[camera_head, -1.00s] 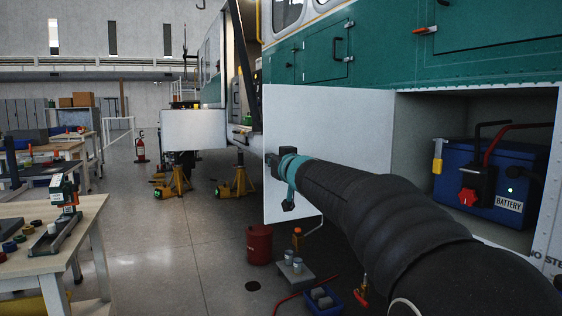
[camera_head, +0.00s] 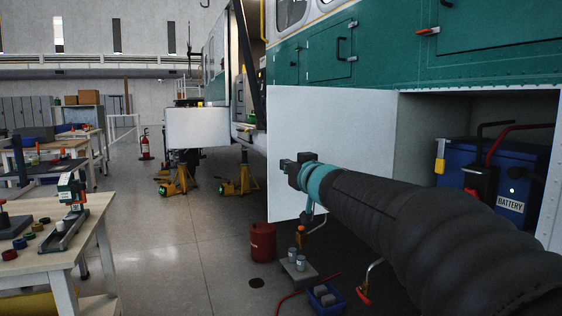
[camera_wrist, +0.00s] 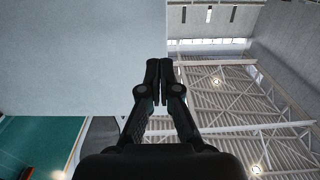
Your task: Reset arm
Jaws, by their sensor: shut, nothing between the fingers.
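My arm reaches in from the lower right of the head view, wrapped in a dark ribbed sleeve. My gripper (camera_head: 291,168) is at its far end, just in front of the open white compartment door (camera_head: 345,125). In the wrist view my gripper (camera_wrist: 160,88) is shut, its two fingers together with nothing between them. The white panel also shows in the wrist view (camera_wrist: 80,55), left of the fingers. I cannot tell whether the gripper touches it.
The open bay at right holds a blue battery (camera_head: 515,170) with cables. A red can (camera_head: 262,241), a grey box (camera_head: 298,271) and a blue bin (camera_head: 326,299) stand on the floor below. A workbench (camera_head: 85,240) is at left. Floor between is clear.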

